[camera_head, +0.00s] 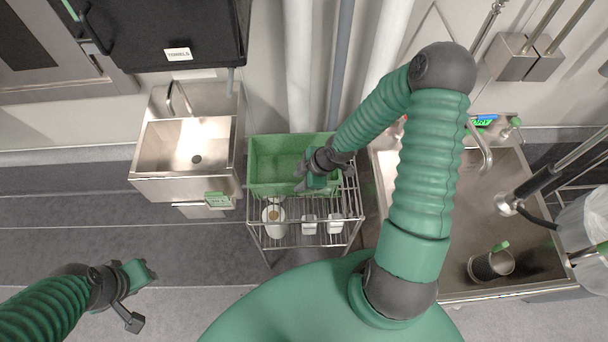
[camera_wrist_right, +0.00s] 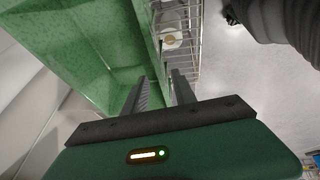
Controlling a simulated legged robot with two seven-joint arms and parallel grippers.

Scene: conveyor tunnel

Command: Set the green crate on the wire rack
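The green crate (camera_head: 262,164) sits upright on the top of the wire rack (camera_head: 300,236), toward its back left, in the head view. My right gripper (camera_head: 306,180) is at the crate's front right part. In the right wrist view its two fingers (camera_wrist_right: 160,96) stand apart, and the crate's green wall (camera_wrist_right: 145,38) runs down toward the gap between them. I cannot tell whether either finger touches the wall. My left gripper (camera_head: 138,298) is open and empty over the floor at lower left, away from the rack.
White containers (camera_head: 309,225) stand on the rack's lower level. A steel hand sink (camera_head: 188,150) is left of the rack. A large steel sink (camera_head: 450,240) is close on the right, with a metal cup (camera_head: 490,265) in it. The floor at left is clear.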

